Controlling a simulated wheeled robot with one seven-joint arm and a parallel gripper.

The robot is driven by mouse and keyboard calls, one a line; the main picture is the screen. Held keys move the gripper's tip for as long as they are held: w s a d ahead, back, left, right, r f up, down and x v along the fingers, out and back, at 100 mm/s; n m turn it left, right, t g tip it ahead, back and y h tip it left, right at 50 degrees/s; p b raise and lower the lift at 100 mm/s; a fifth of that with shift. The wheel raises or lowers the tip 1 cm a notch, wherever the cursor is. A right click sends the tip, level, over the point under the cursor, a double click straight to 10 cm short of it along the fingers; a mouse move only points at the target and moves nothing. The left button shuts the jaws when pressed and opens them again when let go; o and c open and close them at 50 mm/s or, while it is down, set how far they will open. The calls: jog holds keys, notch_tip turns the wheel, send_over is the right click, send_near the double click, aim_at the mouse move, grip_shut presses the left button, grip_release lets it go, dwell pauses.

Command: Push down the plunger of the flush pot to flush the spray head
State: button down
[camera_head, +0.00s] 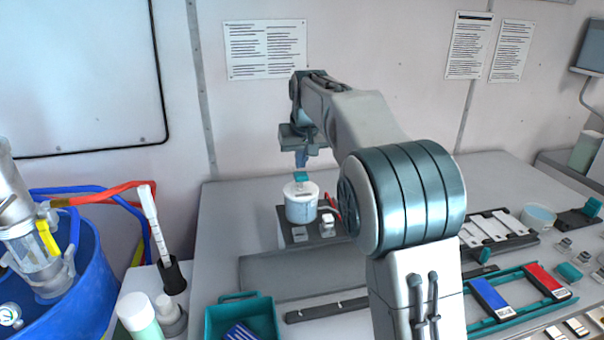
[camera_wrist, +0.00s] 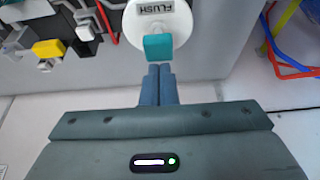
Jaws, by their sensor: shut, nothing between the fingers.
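The flush pot (camera_head: 301,206) is a white round pot on a dark base on the bench. The wrist view shows its white lid (camera_wrist: 176,20) with the word FLUSH. Its plunger has a teal cap (camera_head: 301,176), which also shows in the wrist view (camera_wrist: 159,47). My gripper (camera_head: 301,164) is shut and empty, pointing down just above the teal cap. In the wrist view its blue fingertips (camera_wrist: 160,70) lie right by the cap's edge; I cannot tell whether they touch it. The spray head is not clearly identifiable.
A teal bin (camera_head: 240,318) stands at the front of the bench. A blue drum (camera_head: 75,285) with red and blue hoses is at the left. Blue and red blocks (camera_head: 490,298) lie in a teal rack at the right. Small fittings stand beside the pot.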

aim_at(301, 174)
jog(key=shift+f, duration=0.1)
dwell(0.5)
jog(key=shift+f+b, duration=1.25)
jog(key=shift+f, duration=0.45)
jog(key=shift+r, duration=0.1)
notch_tip(301, 174, up, 8)
jog(key=p, duration=0.7)
jog(key=shift+r+p, duration=0.15)
jog(key=shift+p, duration=0.15)
jog(key=shift+s, duration=0.1)
